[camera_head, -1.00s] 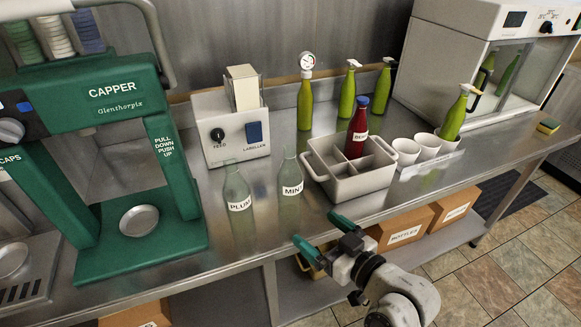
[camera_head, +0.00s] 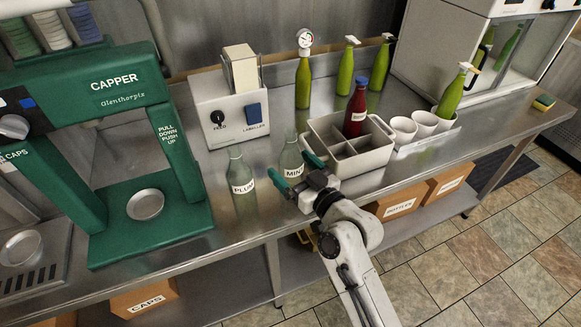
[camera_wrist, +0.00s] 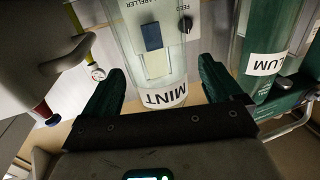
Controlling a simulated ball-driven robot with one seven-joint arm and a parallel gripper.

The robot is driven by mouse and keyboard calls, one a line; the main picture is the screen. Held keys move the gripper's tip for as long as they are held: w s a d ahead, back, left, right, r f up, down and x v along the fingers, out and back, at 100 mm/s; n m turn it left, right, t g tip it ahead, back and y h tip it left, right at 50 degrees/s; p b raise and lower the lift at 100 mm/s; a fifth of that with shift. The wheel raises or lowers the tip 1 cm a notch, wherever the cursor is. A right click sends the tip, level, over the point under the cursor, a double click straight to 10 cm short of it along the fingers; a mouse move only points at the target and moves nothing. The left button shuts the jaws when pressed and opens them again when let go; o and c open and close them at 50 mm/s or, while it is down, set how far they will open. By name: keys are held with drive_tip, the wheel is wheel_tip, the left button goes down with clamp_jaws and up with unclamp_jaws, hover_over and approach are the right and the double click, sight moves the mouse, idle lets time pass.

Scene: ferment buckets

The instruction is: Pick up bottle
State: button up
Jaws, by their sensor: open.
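A clear glass bottle labelled MINT (camera_head: 291,163) stands upright on the steel counter. A similar clear bottle labelled PLUM (camera_head: 241,180) stands to its left. My gripper (camera_head: 297,175) is open, its green fingers at the front of the MINT bottle. In the wrist view the MINT bottle (camera_wrist: 150,65) shows upside down between and beyond the two fingers of my gripper (camera_wrist: 160,90). I cannot tell whether either finger touches it. The PLUM bottle (camera_wrist: 265,60) is outside the fingers to the right. A red bottle (camera_head: 356,112) with a blue cap stands in a compartment of the grey caddy (camera_head: 379,163).
The labeller (camera_head: 229,112) stands behind the bottles and the green capper (camera_head: 100,110) is at left. The caddy is close to the right of my gripper. White cups (camera_head: 404,129) and several green bottles (camera_head: 345,75) stand farther right and back.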

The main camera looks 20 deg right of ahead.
drive_tip(key=shift+x, duration=0.75)
drive_tip(key=c, duration=1.2)
drive_tip(key=shift+r, duration=0.15)
